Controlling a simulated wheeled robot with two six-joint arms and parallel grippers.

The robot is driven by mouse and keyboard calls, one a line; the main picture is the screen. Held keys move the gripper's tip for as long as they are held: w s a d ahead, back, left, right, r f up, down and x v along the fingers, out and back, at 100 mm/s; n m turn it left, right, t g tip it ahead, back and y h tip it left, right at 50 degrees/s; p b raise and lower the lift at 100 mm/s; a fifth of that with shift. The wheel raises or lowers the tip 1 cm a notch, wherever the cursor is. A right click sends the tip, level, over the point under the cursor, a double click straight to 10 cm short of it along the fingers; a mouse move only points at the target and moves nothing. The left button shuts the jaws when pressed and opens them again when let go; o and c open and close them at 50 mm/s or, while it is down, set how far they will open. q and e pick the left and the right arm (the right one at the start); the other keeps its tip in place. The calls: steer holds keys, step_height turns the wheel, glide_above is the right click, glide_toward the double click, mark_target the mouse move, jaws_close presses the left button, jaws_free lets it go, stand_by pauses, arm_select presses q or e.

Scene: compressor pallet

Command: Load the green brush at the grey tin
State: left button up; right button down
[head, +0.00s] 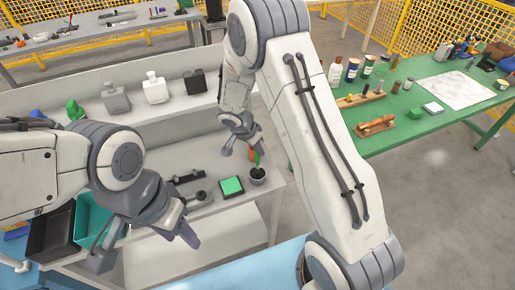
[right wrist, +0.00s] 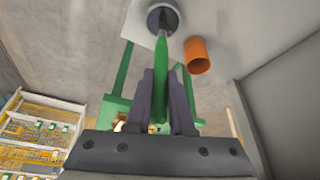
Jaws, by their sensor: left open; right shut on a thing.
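My right gripper (head: 245,146) is shut on the green brush (head: 257,159), and its fingers also show around the brush handle (right wrist: 160,92) in the right wrist view. The brush points down at the grey tin (head: 257,179), near the front right corner of the grey bench. In the right wrist view its dark lower end overlaps the dark mouth of the tin (right wrist: 152,16). I cannot tell how deep the end is or whether it touches. My left gripper (head: 145,246) is open and empty, left of the tin and in front of the bench.
A green pad (head: 231,186) lies left of the tin, with dark tools (head: 188,178) further left. Black (head: 51,232) and teal (head: 90,218) bins sit at the left. A green table (head: 440,125) stands at the right.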

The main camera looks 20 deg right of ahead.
steer(key=shift+f+b, duration=0.25)
steer(key=shift+b, duration=0.1)
steer(key=shift+s+f+b, duration=0.1)
steer(key=shift+f+b, duration=0.05)
steer(key=shift+b, duration=0.45)
stand_by(2.4)
steer(key=shift+r+p, duration=1.35)
steer(key=shift+r, duration=2.25)
